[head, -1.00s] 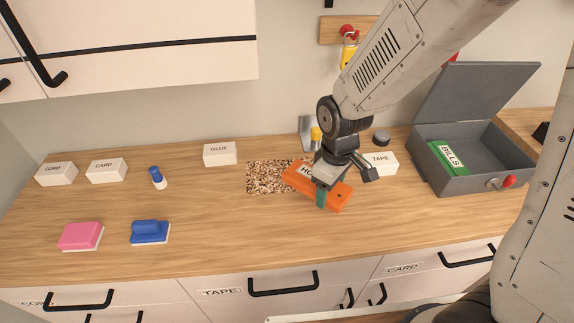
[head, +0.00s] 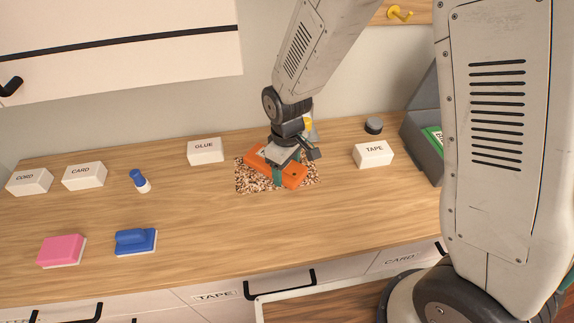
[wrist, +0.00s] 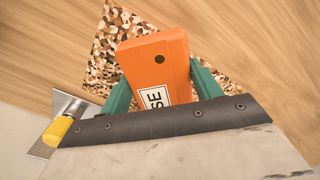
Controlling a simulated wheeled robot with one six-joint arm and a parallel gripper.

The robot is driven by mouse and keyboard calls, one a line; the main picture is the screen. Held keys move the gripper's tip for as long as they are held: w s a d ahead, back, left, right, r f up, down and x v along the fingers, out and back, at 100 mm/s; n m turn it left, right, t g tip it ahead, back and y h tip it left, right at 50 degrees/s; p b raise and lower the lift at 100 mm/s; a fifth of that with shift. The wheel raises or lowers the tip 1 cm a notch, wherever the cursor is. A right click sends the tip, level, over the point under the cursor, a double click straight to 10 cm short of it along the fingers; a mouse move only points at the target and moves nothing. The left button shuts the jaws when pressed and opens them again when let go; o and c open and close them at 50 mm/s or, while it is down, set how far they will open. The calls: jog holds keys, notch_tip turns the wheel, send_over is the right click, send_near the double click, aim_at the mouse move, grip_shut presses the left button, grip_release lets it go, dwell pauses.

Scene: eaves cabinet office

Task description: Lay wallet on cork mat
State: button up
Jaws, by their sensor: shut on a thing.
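In the wrist view the wallet (wrist: 150,62) sits between my two green fingers. My gripper (head: 279,172) is shut on it and points down. The speckled brown cork mat (head: 246,181) lies on the counter directly under the wallet; it also shows in the wrist view (wrist: 112,38) around the wallet's end. I cannot tell whether the wallet touches the mat or hangs just above it.
White GLUE (head: 205,151) and TAPE (head: 373,154) boxes flank the mat. A metal item with a yellow part (wrist: 58,128) stands close behind it. A dark round puck (head: 374,126) and a grey box (head: 424,150) are at right. The counter in front is clear.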

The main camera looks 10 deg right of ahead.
jog(key=o, duration=1)
jog(key=shift+f, duration=0.15)
notch_tip(320, 180, up, 12)
jog(key=s+d+r+m, duration=0.2)
jog(key=s+d+r, duration=0.2)
jog(key=d+r, duration=0.25)
jog(key=shift+s+d+r+m+t, duration=0.2)
jog(key=shift+s+d+r+m, duration=1.35)
jog(key=shift+s, duration=1.45)
jog(key=shift+s+d+r+m+t, duration=0.2)
jog(key=shift+s+d+r+m, duration=0.8)
jog(key=shift+s+d, duration=1.6)
jog(key=shift+s+d+r+m+t, duration=0.2)
jog(key=shift+s+d+r+m, duration=1)
jog(key=shift+s, duration=2.25)
